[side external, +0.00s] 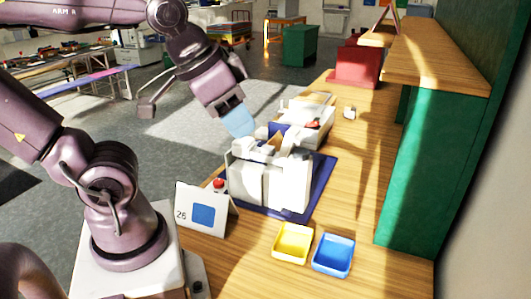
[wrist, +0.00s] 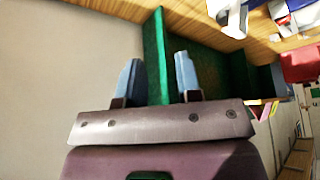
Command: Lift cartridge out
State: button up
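A white block-shaped machine (side external: 262,182) stands on a dark blue mat (side external: 322,180) on the wooden table. Behind it is another white unit with a dark blue part (side external: 278,129) and a red piece (side external: 313,125). I cannot tell which part is the cartridge. My gripper (side external: 238,123) hangs just above and behind the left of the white machine, tilted, with light blue fingers. In the wrist view my gripper (wrist: 157,63) shows two blue fingers spread apart with nothing between them. Part of a white object (wrist: 232,17) shows at the top of that view.
A white card (side external: 190,207) with "26" and a blue square stands at the table's left front. A yellow tray (side external: 293,230) and a blue tray (side external: 333,240) sit in front, both apparently empty. A green-sided wooden shelf (side external: 432,160) borders the right. A red box (side external: 357,68) stands farther back.

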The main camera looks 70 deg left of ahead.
jog(key=shift+o, duration=1.3)
